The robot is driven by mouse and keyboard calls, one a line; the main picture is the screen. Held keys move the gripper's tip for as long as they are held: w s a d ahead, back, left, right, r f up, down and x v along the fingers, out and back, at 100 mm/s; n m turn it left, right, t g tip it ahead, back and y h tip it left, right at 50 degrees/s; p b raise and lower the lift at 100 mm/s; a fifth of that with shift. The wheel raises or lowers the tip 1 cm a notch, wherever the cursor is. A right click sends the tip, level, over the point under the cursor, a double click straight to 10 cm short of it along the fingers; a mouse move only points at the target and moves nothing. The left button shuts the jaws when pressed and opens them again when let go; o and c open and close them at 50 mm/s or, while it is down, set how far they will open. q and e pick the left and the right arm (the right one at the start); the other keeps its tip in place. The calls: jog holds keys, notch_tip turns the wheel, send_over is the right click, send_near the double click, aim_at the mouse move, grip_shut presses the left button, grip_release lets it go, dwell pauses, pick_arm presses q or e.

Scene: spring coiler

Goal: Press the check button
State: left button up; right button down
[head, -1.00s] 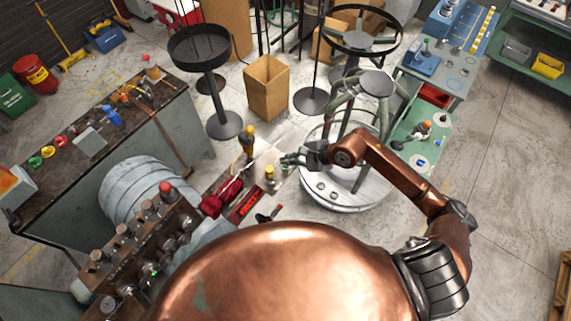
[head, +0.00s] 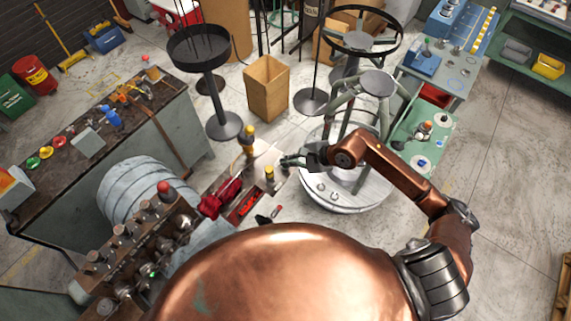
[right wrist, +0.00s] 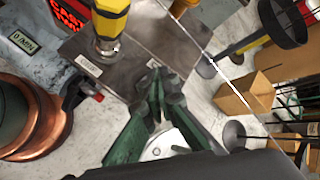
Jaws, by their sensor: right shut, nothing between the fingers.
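My right gripper (head: 284,161) is shut and empty, held over the right end of a small metal machine top. In the right wrist view its green fingers (right wrist: 161,82) meet over the dark plate (right wrist: 142,45). Two yellow-topped posts stand there, a nearer one (head: 269,174) just below left of the fingertips and a farther one (head: 249,140) to the left. A large yellow part (right wrist: 110,22) stands on the plate in the wrist view, apart from the fingers. No part is readable as the check button; a small pale label (right wrist: 88,66) is too blurred to read. My left gripper is out of view.
A red-lit display (right wrist: 70,14) and a red part (head: 220,198) sit left of my gripper. A round white table (head: 345,197) with a frame stands to the right. A cardboard box (head: 268,90) stands behind on open floor.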

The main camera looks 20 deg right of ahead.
jog(key=shift+f+b, duration=0.3)
jog(key=shift+r, duration=0.1)
dwell(0.5)
jog(key=shift+r, duration=0.75)
jog(key=shift+r+p, duration=1.25)
jog(key=shift+r, duration=1.2)
